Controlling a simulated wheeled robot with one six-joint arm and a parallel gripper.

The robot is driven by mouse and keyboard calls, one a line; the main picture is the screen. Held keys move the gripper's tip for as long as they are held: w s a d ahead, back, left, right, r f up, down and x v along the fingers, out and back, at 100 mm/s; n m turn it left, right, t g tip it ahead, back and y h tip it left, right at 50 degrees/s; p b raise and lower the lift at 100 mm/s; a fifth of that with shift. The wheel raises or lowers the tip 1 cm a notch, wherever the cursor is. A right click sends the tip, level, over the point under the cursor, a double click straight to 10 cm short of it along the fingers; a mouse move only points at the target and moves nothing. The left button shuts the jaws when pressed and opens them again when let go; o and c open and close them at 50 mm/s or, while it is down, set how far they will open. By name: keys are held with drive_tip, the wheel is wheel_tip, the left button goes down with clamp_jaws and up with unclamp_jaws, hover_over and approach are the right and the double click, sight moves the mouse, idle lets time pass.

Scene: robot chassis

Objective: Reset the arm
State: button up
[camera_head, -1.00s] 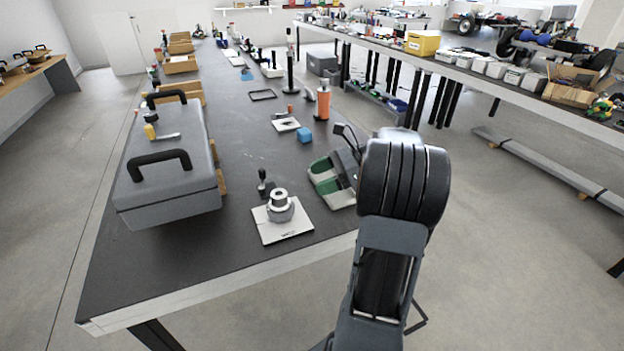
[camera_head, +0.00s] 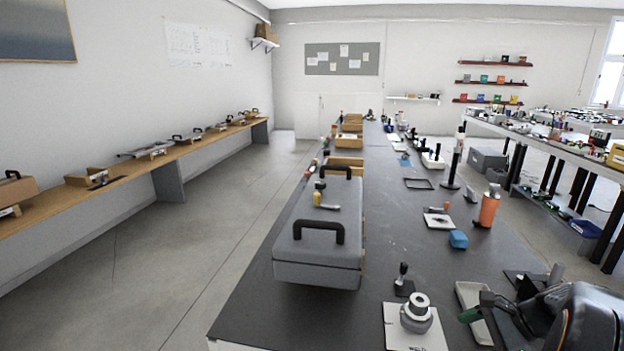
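My arm (camera_head: 592,318) shows at the lower right corner, dark and rounded, over the near right part of the dark workbench (camera_head: 290,318). Dark jointed parts at its left, probably my gripper (camera_head: 505,303), reach over a pale tray (camera_head: 474,296). A small green piece (camera_head: 470,314) shows at their left end. Whether the fingers are open, or whether the green piece is held, I cannot tell.
A grey toolbox (camera_head: 318,255) with black handles stands left of my arm. A round metal part (camera_head: 416,314) sits on a white plate nearby. Open floor lies to the left.

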drive_tip(key=s+a+r+n+h+p, duration=0.4)
drive_tip(key=a+r+n+p, duration=0.2)
drive_tip(key=a+r+n, duration=0.2)
drive_tip(key=s+a+r+n+h+p, duration=0.3)
drive_tip(key=s+a+r+n+p, duration=0.1)
drive_tip(key=a+r+n+p, duration=0.3)
drive_tip(key=a+r+n, duration=0.2)
drive_tip(key=a+n, duration=0.1)
drive_tip(key=a, duration=0.1)
drive_tip(key=shift+h, duration=0.4)
drive_tip(key=shift+r, duration=0.1)
